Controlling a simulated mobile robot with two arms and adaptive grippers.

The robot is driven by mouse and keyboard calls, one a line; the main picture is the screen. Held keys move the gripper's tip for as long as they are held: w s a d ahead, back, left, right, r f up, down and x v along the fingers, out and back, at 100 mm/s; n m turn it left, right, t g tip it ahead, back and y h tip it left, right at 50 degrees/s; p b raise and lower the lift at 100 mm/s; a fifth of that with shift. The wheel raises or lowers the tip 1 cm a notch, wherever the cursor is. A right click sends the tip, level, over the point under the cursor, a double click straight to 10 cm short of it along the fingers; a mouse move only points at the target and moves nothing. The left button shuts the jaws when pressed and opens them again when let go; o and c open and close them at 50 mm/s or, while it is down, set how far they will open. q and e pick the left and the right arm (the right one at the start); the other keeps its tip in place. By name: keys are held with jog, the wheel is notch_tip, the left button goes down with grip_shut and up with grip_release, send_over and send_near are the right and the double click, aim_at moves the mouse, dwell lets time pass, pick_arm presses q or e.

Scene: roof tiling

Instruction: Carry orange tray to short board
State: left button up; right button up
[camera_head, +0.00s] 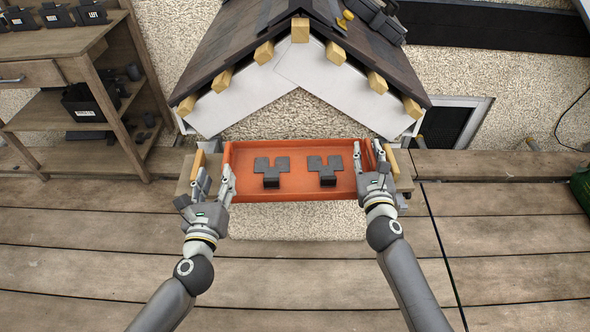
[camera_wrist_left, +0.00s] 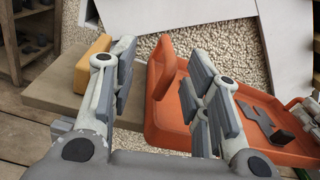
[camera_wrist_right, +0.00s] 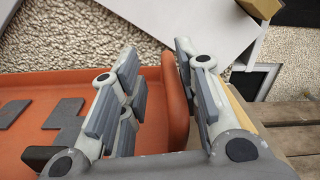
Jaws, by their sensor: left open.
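The orange tray (camera_head: 298,187) is below the house gable, with two dark grey tile pieces (camera_head: 272,172) (camera_head: 328,170) in it. A short board (camera_head: 187,176) shows past its left end and extends behind it; I cannot tell whether the tray rests on it. My left gripper (camera_head: 214,176) is open at the tray's left end. In the left wrist view its fingers stand either side of the raised orange end handle (camera_wrist_left: 163,68). My right gripper (camera_head: 369,160) is open at the right end. In the right wrist view the tray's end wall (camera_wrist_right: 175,100) is between its fingers.
The small roof (camera_head: 240,75) with wooden beam ends overhangs just behind the tray. Yellow blocks (camera_head: 198,163) stand beside the tray ends. A shelf unit (camera_head: 100,130) with dark bins stands at the left. The plank deck (camera_head: 300,265) in front is clear.

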jog(key=o, duration=0.7)
jog(key=shift+c, duration=0.2)
jog(key=s, duration=1.2)
jog(key=shift+a, duration=0.1)
